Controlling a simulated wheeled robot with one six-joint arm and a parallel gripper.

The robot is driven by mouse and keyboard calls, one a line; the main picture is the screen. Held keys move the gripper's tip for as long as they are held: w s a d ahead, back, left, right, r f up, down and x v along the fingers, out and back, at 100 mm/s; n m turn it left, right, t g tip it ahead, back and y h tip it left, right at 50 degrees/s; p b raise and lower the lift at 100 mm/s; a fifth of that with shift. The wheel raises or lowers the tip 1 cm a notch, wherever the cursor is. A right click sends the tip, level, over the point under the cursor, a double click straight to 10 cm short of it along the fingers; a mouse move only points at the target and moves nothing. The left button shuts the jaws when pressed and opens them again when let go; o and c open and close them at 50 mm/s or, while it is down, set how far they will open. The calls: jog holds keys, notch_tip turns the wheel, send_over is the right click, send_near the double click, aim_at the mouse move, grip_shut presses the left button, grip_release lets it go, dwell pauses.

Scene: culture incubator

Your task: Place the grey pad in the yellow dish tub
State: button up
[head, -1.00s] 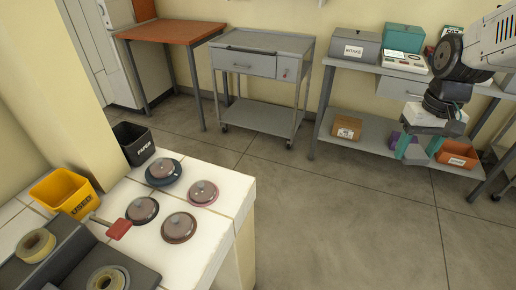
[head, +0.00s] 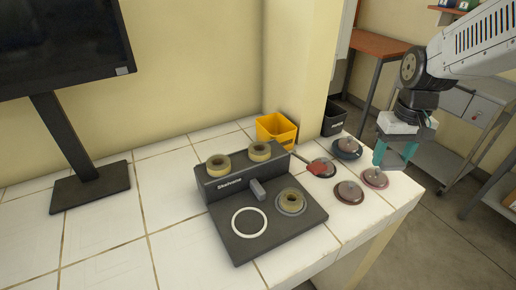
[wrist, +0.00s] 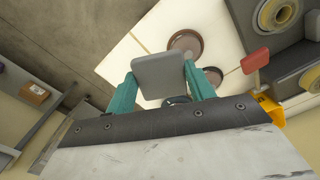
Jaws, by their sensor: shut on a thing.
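The grey pad (wrist: 160,75) is a flat, rounded square held between the teal fingers of my gripper (wrist: 162,88) in the wrist view. In the head view my gripper (head: 395,155) hangs at the right, by the right end of the white tiled counter, with its fingers pointing down. The yellow dish tub (head: 276,131) stands on the counter against the wall, to the left of my gripper and apart from it. Its open top shows, but its floor is hidden. A bit of yellow, likely the tub (wrist: 272,110), shows at the right of the wrist view.
Several round lidded discs, one a pink-rimmed disc (head: 374,178), lie on the counter near my gripper. A red-ended paddle (head: 322,170) lies among them. A dark stand (head: 240,238) with tape-like rings is in front of the tub. A black bin (head: 334,118) stands beside it.

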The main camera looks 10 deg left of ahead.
jog(key=w+a+r+m, duration=0.2)
jog(key=w+a+m, duration=0.6)
jog(key=w+a, duration=0.45)
jog(key=w+a+r+m, duration=0.1)
jog(key=w+a+m, duration=0.8)
jog(key=a, duration=0.7)
jog(key=f, duration=0.8)
jog(key=w+f, duration=0.1)
jog(key=f, duration=0.3)
jog(key=shift+d, duration=0.15)
jog(key=shift+f, duration=2.15)
jog(key=shift+f, duration=0.15)
jog(key=o, duration=0.7)
